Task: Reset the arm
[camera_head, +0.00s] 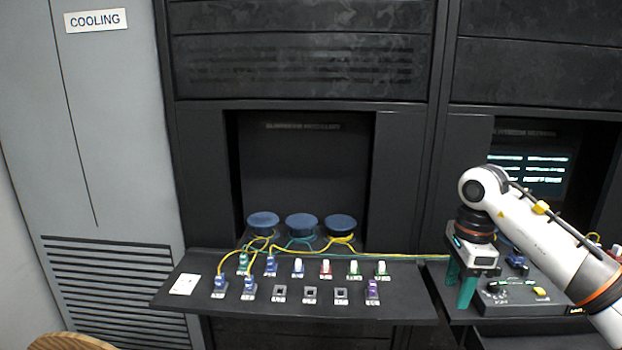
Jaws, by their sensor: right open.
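My right arm comes in from the right. My right gripper (459,286) points down with its green fingers apart and nothing seen between them. It is over the left part of the right-hand shelf, beside a dark device (522,292) with a knob and a yellow part. The arm hides part of that shelf and what stands behind it. My left gripper is not in view.
A black shelf (410,305) in the middle holds several coloured connectors, such as a purple one (372,287), and empty square sockets (310,291). Blue spools (301,222) with yellow and green cables stand behind. A white card (184,284) lies left. A screen (528,172) glows at right.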

